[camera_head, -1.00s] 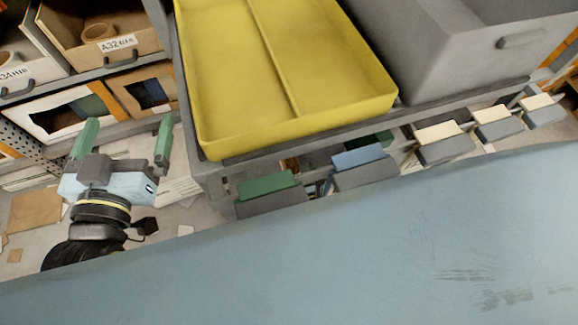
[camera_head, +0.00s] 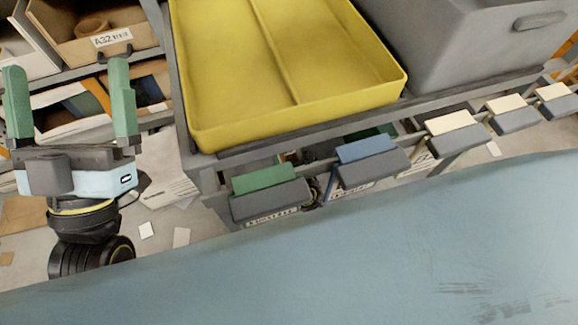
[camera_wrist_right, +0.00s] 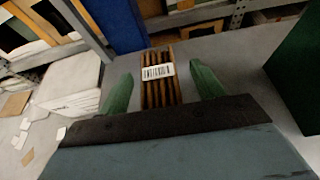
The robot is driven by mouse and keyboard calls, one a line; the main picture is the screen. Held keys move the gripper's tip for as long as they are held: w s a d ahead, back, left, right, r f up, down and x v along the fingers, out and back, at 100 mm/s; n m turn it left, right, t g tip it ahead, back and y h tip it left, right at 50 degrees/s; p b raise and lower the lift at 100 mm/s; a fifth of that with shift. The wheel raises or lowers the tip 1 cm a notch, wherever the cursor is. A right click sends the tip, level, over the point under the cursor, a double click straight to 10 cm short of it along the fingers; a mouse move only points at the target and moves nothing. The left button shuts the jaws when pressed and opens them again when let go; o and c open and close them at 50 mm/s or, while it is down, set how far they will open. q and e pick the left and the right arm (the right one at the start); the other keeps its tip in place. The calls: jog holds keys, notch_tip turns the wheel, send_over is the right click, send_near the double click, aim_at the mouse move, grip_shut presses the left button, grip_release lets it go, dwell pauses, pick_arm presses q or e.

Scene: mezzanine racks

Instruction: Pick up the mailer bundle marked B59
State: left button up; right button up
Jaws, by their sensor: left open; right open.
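A bundle of brown, upright layers (camera_wrist_right: 162,95) with a white label stands in the middle of the right wrist view. It looks like a mailer bundle, but the label is too small to read, so I cannot tell whether it says B59. My right gripper (camera_wrist_right: 161,82) is open, its two green fingers on either side of the bundle in the picture; I cannot tell whether they touch it. It does not show in the head view. My left gripper (camera_head: 67,75) is open and empty at the far left, in front of the shelving, with its fingers pointing up.
A yellow divided tray (camera_head: 285,95) and a grey bin (camera_head: 470,45) sit on a rack. Clipped holders with green (camera_head: 264,178), blue and cream tops line its edge. In the right wrist view, a white stack (camera_wrist_right: 70,90), a blue panel (camera_wrist_right: 117,25) and a dark green block (camera_wrist_right: 298,75) surround the bundle.

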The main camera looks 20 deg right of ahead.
jog(key=shift+x, duration=0.75)
jog(key=c, duration=1.3)
jog(key=shift+c, duration=0.4)
jog(key=shift+r, duration=0.15)
